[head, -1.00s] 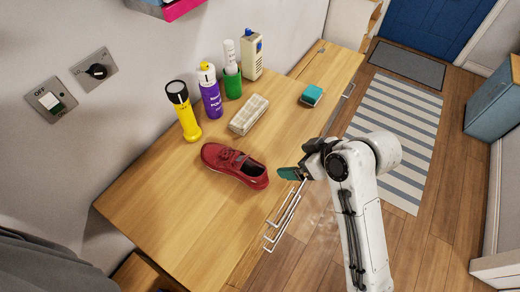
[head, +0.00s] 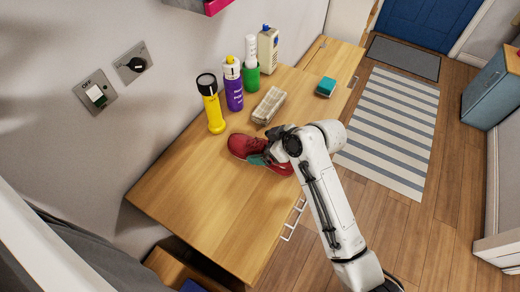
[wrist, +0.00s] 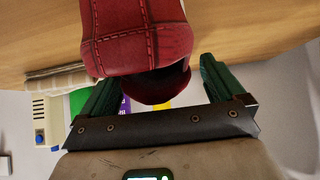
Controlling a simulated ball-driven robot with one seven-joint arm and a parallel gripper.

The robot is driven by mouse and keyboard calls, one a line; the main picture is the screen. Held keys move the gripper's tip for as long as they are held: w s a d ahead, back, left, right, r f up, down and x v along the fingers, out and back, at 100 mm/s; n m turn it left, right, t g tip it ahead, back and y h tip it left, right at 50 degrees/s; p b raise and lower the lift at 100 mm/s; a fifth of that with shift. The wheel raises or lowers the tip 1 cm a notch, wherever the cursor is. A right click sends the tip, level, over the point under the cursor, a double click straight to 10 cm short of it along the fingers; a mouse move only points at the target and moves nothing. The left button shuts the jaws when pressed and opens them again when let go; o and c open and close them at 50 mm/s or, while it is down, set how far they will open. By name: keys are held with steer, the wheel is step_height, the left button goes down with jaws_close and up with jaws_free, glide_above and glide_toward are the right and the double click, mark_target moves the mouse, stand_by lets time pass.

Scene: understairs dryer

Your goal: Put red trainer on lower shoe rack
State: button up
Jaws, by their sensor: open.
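The red trainer (head: 243,146) lies on the wooden worktop (head: 180,195), near its right edge. My gripper (head: 262,160) is at the trainer's right part, and my arm and gripper hide some of that part. In the wrist view, the red trainer (wrist: 135,40) fills the upper middle. The green fingers of my gripper (wrist: 158,85) are apart, one on each side of it. I cannot tell whether either finger touches it.
A teal sponge (head: 326,87) lies further right. The worktop's near left part is clear. A striped rug (head: 395,130) lies on the floor.

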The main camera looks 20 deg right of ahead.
steer(key=shift+x, duration=1)
steer(key=c, duration=1.4)
